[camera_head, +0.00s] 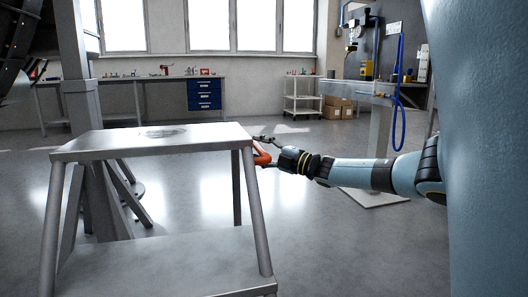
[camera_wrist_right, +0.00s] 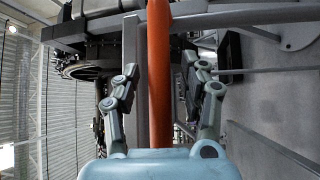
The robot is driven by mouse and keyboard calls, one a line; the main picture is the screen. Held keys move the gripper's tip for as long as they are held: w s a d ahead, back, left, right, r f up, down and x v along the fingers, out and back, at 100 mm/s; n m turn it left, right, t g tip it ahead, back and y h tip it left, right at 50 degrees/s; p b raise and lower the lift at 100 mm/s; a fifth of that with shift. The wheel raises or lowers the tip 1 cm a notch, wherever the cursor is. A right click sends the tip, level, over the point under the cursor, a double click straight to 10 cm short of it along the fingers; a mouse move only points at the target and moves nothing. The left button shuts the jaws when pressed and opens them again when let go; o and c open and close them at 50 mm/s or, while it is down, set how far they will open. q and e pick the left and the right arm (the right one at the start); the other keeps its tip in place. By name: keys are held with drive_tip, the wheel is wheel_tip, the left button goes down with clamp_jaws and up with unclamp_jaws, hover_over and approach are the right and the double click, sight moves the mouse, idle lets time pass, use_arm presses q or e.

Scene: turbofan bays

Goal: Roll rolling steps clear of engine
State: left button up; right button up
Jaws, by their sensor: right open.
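The rolling steps (camera_head: 200,140) are grey metal with a flat top platform and a lower tread (camera_head: 160,265). They fill the lower left of the head view. My right gripper (camera_head: 266,149) is at the right edge of the top platform, beside an orange bar (camera_head: 261,155). In the right wrist view this orange bar (camera_wrist_right: 159,75) runs upright between the two open fingers of my right gripper (camera_wrist_right: 166,88); I cannot tell if they touch it. Part of the dark engine (camera_head: 14,50) shows at the upper left, behind the steps. My left gripper is not in view.
A grey stand post (camera_head: 78,70) with splayed legs rises behind the steps. A workbench (camera_head: 150,80) with blue drawers (camera_head: 201,95) lines the back wall. A white cart (camera_head: 301,100) and cardboard boxes (camera_head: 338,107) stand farther right. Grey floor (camera_head: 310,230) is clear right of the steps.

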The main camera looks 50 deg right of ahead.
drive_tip(key=s+d+f, duration=0.1)
drive_tip(key=s, duration=1)
drive_tip(key=shift+s+d+f, duration=0.25)
drive_tip(key=shift+s+f, duration=0.05)
drive_tip(key=shift+s, duration=0.1)
drive_tip(key=shift+r, duration=0.1)
